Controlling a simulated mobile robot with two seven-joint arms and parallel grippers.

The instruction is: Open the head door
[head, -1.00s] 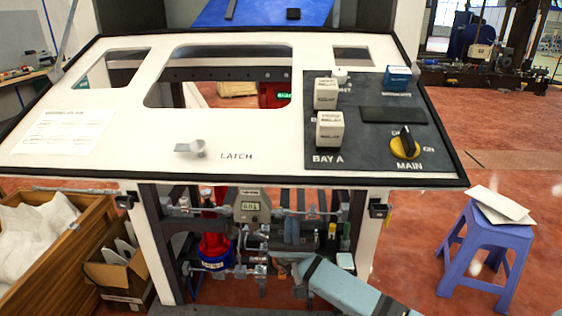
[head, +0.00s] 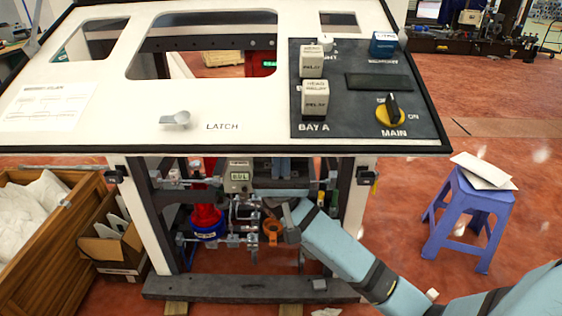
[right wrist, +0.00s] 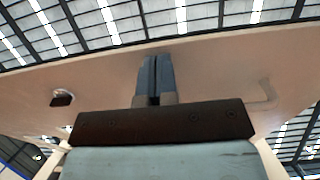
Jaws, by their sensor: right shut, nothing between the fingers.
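The head door appears to be the white panel (head: 125,110) marked LATCH, with dark edging and cut-out windows. It lies as a sloping top over the machine frame in the head view, its near edge facing me. Its grey latch knob (head: 176,120) is at the near left. My right gripper (head: 281,166) is under the near edge, pointing up, partly hidden by the panel. The right wrist view shows its shut, empty fingers (right wrist: 155,78) against the panel's pale underside (right wrist: 215,65). I cannot tell whether they touch it. My left gripper is out of view.
A dark control board (head: 365,95) with relay blocks and a yellow MAIN knob (head: 390,115) is on the panel's right. A blue stool (head: 468,210) stands right; a wooden crate (head: 50,250) stands left.

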